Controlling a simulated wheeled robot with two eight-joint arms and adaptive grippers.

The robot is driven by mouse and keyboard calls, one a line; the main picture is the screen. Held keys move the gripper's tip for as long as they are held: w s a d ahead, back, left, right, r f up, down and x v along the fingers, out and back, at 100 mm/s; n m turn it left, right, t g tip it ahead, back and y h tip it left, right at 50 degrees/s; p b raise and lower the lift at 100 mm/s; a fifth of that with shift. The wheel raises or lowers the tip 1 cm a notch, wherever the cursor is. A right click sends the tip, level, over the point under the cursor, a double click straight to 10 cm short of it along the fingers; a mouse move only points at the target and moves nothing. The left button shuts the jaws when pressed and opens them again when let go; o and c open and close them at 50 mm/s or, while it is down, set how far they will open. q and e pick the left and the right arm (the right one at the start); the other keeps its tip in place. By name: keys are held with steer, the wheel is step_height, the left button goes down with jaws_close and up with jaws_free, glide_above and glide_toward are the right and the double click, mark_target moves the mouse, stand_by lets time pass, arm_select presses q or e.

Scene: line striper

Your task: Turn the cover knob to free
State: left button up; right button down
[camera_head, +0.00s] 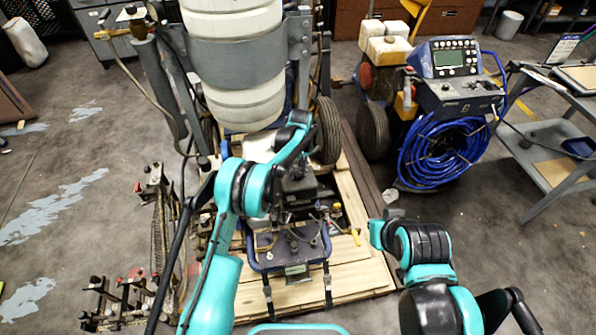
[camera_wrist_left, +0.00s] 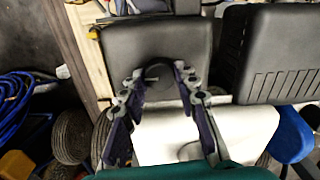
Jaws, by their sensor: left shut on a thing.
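The cover knob (camera_wrist_left: 158,72) is a small dark round knob on a smooth black cover (camera_wrist_left: 155,35) in the left wrist view. My left gripper (camera_wrist_left: 159,82) has one finger on each side of the knob and is shut on it. The knob's marking and turned position cannot be made out. In the head view my left gripper (camera_head: 298,186) is over the dark middle of the line striper (camera_head: 290,255), and the knob is hidden there. My right arm shows at lower right, but its gripper cannot be seen.
A large white tank (camera_head: 235,70) stands behind my left arm. The machine is on a wooden pallet (camera_head: 345,265). A blue hose coil (camera_head: 440,152) hangs on a second machine at right, beside a grey cart (camera_head: 545,135).

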mark_target(299, 173)
arm_select(q)
steer(key=o, duration=1.2)
steer(key=shift+c, duration=0.2)
step_height(299, 173, up, 12)
steer(key=shift+d, duration=0.15)
